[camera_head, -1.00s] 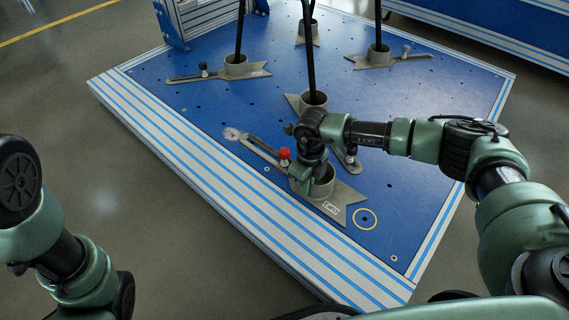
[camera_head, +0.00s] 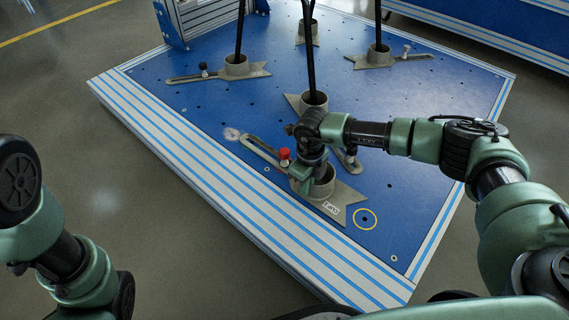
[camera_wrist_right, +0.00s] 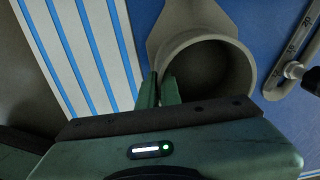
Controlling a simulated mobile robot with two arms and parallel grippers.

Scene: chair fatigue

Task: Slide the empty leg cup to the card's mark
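The empty leg cup (camera_head: 323,184) is a grey open cup on a flat grey foot at the front of the blue plate, with no leg in it. Its slotted arm runs up and left past a red knob (camera_head: 284,153). A small white card (camera_head: 331,208) lies on the foot; its print is too small to read. A yellow ring (camera_head: 364,210) is marked on the plate right of the foot. My right gripper (camera_head: 306,187) is at the cup's left side. In the wrist view its fingers (camera_wrist_right: 159,80) straddle the cup's wall (camera_wrist_right: 245,75), one inside, one outside, closed on it. My left gripper is out of view.
Other cups hold black legs: one just behind (camera_head: 313,99), one at back left (camera_head: 237,66), one at back right (camera_head: 379,55). The striped plate edge (camera_head: 250,225) is close in front. The plate's right front is clear.

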